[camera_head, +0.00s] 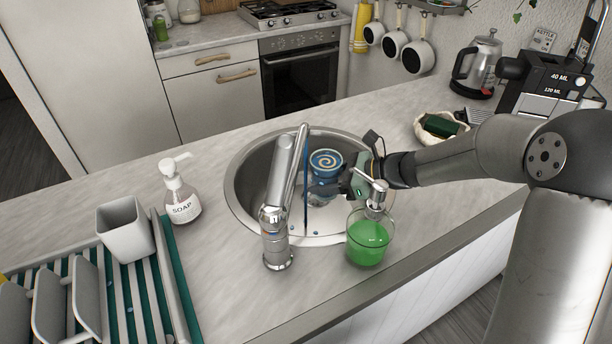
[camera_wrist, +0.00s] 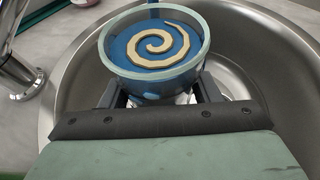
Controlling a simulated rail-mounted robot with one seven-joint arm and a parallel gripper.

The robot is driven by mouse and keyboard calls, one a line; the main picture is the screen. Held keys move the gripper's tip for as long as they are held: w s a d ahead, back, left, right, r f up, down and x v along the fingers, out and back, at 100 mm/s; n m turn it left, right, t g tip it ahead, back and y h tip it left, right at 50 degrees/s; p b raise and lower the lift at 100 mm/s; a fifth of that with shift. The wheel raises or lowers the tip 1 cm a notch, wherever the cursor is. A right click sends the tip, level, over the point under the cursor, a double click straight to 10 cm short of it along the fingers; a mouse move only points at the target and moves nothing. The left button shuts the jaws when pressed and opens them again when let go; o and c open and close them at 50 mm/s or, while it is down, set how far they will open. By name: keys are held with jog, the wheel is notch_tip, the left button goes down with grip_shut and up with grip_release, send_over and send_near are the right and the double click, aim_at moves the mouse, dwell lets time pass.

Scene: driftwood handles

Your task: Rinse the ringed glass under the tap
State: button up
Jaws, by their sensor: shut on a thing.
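The glass (camera_head: 325,184) is held upright over the sink. It looks blue inside and has a cream spiral on top, also seen in the wrist view (camera_wrist: 155,45); I cannot tell if the spiral is the ring mark. My gripper (camera_head: 346,182) is shut on it, with one finger on each side in the wrist view (camera_wrist: 162,92). The tap (camera_head: 279,190) stands at the sink's front edge. A thin blue stream (camera_head: 306,185) falls from its spout just left of the glass. I cannot tell if it touches the glass.
The round sink (camera_head: 239,190) has blue drops. A soap bottle (camera_head: 178,193), grey cup (camera_head: 124,228) and dish rack (camera_head: 170,270) are left. A sponge bowl (camera_head: 424,133) is right.

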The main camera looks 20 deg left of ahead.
jog(key=shift+d+r, duration=0.1)
jog(key=d+r+p, duration=0.2)
jog(key=d+p, duration=0.1)
jog(key=d, duration=0.7)
jog(key=shift+w+d+r+p, duration=0.1)
jog(key=shift+w+r+p, duration=0.05)
jog(key=shift+r+p, duration=1.05)
jog(key=shift+w+r+p, duration=0.15)
jog(key=shift+r+p, duration=0.6)
jog(key=shift+r, duration=0.85)
